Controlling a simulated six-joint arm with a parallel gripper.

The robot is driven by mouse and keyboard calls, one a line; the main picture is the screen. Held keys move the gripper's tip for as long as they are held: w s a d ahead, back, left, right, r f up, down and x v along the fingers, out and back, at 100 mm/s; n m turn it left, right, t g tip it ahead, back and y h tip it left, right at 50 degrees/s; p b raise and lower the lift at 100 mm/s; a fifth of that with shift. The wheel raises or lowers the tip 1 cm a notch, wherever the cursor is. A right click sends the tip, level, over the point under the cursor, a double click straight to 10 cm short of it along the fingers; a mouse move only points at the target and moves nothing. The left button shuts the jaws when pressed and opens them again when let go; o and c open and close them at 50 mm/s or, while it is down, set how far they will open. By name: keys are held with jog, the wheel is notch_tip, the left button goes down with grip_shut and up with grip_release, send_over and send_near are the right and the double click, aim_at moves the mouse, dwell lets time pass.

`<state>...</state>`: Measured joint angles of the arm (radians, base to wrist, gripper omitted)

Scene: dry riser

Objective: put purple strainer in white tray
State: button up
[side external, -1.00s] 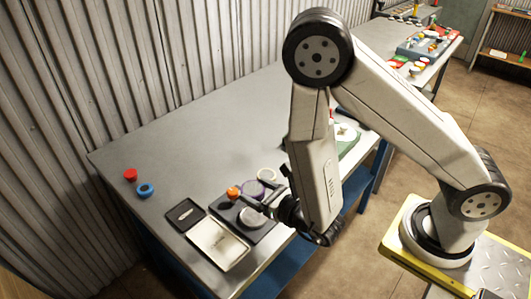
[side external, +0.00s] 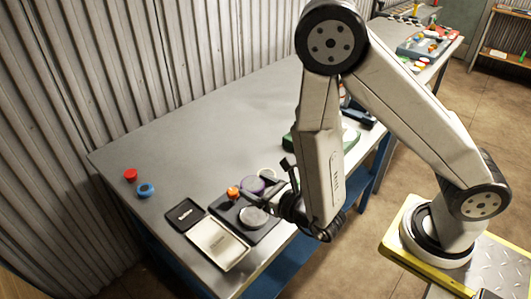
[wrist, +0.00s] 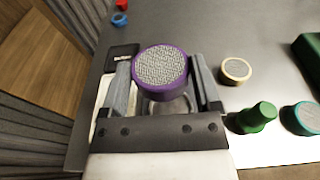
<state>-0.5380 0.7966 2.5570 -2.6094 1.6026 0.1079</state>
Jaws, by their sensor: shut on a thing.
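The purple strainer (wrist: 160,72) is round, with a purple rim and a grey mesh face. My gripper (wrist: 162,88) is shut on it, one finger on each side of its rim in the wrist view. In the side view the purple strainer (side external: 251,184) shows at the fingers of my gripper (side external: 262,190), above or near a dark mat; the exact height cannot be told. The white tray (side external: 217,243) lies at the table's front left corner, left of the mat. It is partly hidden behind my left finger in the wrist view (wrist: 101,92).
A small black tray (side external: 185,214) adjoins the white one. A dark mat (side external: 228,211) carries a pale grey disc (side external: 253,217). An orange piece (side external: 233,193) is close to the fingers. Red (side external: 130,175) and blue (side external: 146,190) pieces lie further left. The table's middle is clear.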

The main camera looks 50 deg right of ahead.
jog(key=w+d+r+m+h, duration=0.1)
jog(key=w+d+r+h, duration=0.1)
jog(key=w+d+r, duration=0.3)
jog(key=w+d+r+m+h, duration=0.2)
jog(key=w+d+r, duration=0.3)
jog(key=r, duration=0.4)
jog(key=shift+w+d+r+g+h, duration=0.2)
jog(key=shift+w+r+g+h, duration=0.05)
jog(key=shift+r+g+h, duration=0.15)
jog(key=shift+f, duration=0.15)
jog(key=s+a+f+n+y, duration=0.1)
jog(key=s+a+f, duration=0.2)
jog(key=f, duration=0.1)
jog(key=s+a+f+n+y, duration=0.1)
jog(key=s+a+f, duration=0.2)
jog(key=f, duration=0.2)
jog(key=s+a+f+y, duration=0.2)
jog(key=s+a+f, duration=0.1)
jog(key=a+f, duration=0.1)
jog(key=shift+s+f+n+t, duration=0.25)
jog(key=shift+f+n+t, duration=0.15)
jog(key=shift+s+a+f+y, duration=0.2)
jog(key=shift+s+f+y, duration=0.2)
jog(key=shift+s, duration=0.15)
jog(key=shift+f, duration=2.9)
